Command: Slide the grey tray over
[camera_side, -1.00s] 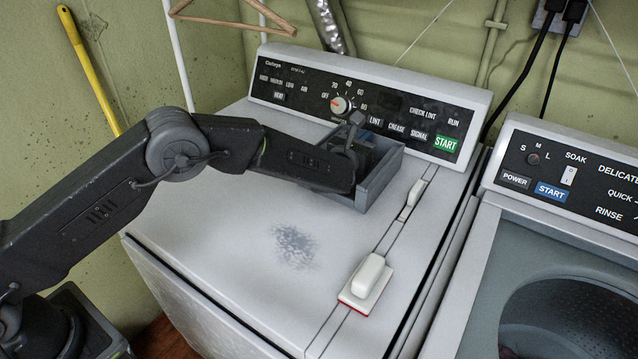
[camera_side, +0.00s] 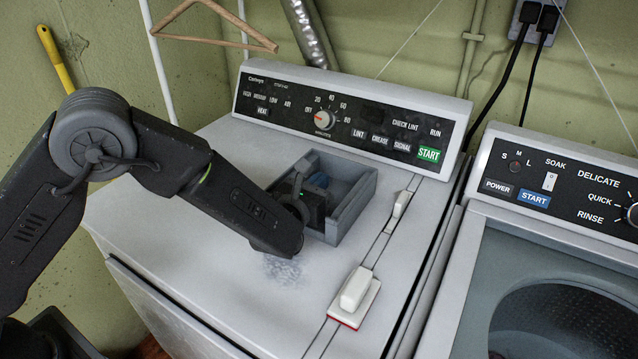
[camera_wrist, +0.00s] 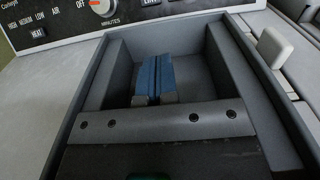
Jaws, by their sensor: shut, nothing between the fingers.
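The grey tray (camera_side: 352,210) is an open, shallow box on the white dryer top, in front of the control panel. In the wrist view its right wall (camera_wrist: 232,75) and far wall show around my fingers. My gripper (camera_side: 318,181) reaches down inside the tray, over its near left side. Its blue fingertips (camera_wrist: 153,80) are pressed together with nothing between them. My wrist hides part of the tray's near side. Whether the fingertips touch the tray's floor or a wall, I cannot tell.
A white latch-like piece (camera_side: 401,204) is right of the tray. The control panel (camera_side: 340,118) rises behind. A dark smudge (camera_side: 283,270) marks the dryer top. The washer (camera_side: 560,230) stands right.

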